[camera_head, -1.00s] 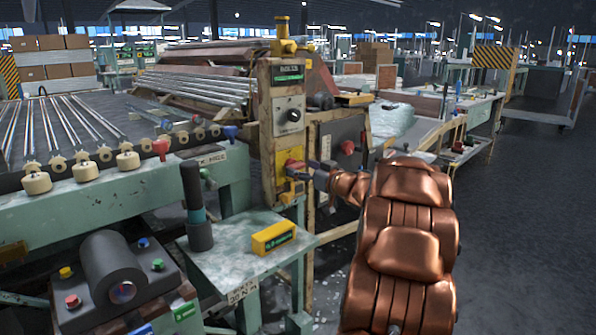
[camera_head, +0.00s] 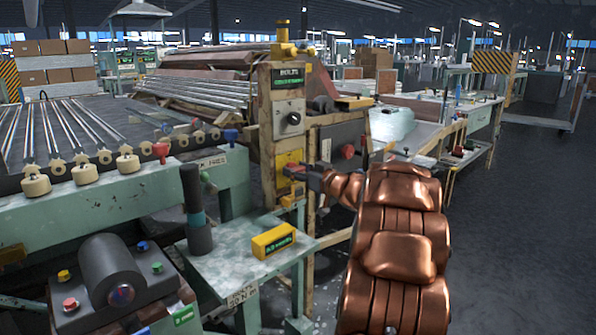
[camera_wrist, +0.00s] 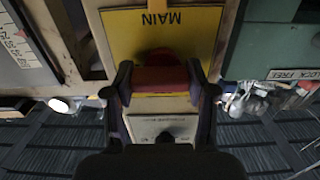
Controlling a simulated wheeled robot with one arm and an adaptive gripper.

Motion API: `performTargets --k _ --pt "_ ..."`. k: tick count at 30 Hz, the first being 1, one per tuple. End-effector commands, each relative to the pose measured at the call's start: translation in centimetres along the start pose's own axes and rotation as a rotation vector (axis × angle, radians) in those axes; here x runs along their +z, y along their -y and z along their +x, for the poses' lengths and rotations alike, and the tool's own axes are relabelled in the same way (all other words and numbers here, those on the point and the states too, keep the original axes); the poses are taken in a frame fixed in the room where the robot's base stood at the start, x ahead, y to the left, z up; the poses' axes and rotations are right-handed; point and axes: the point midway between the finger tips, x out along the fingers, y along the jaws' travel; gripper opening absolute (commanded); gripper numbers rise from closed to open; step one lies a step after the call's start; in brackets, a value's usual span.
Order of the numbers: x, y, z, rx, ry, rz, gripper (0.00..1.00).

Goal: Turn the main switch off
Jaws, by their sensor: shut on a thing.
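The main switch has a red handle (camera_wrist: 160,78) in front of a yellow plate (camera_wrist: 165,30) that reads MAIN, upside down in the wrist view. In the head view the yellow plate (camera_head: 289,159) is on the narrow worn control post, below a grey panel with a black knob. My gripper (camera_wrist: 162,86) is shut on the red handle, with one dark finger on each side. In the head view my gripper (camera_head: 302,171) reaches the post from the right and hides much of the handle. The handle's exact angle is hard to tell.
The black knob (camera_head: 293,118) sits above the switch. A grey box with a red knob (camera_head: 348,151) is just right of my gripper. A small table (camera_head: 225,265) with a yellow box (camera_head: 273,241) stands lower left. Open floor (camera_head: 520,230) lies to the right.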

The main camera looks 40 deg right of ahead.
Motion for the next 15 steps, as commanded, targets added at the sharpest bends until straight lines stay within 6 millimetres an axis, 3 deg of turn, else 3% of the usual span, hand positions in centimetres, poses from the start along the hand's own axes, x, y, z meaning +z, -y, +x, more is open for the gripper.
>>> performTargets --k 4,15 --pt "0.01 -0.02 -0.01 0.001 0.0 0.0 0.21" --pt "-0.08 0.03 0.0 0.0 0.0 -0.078 0.21"
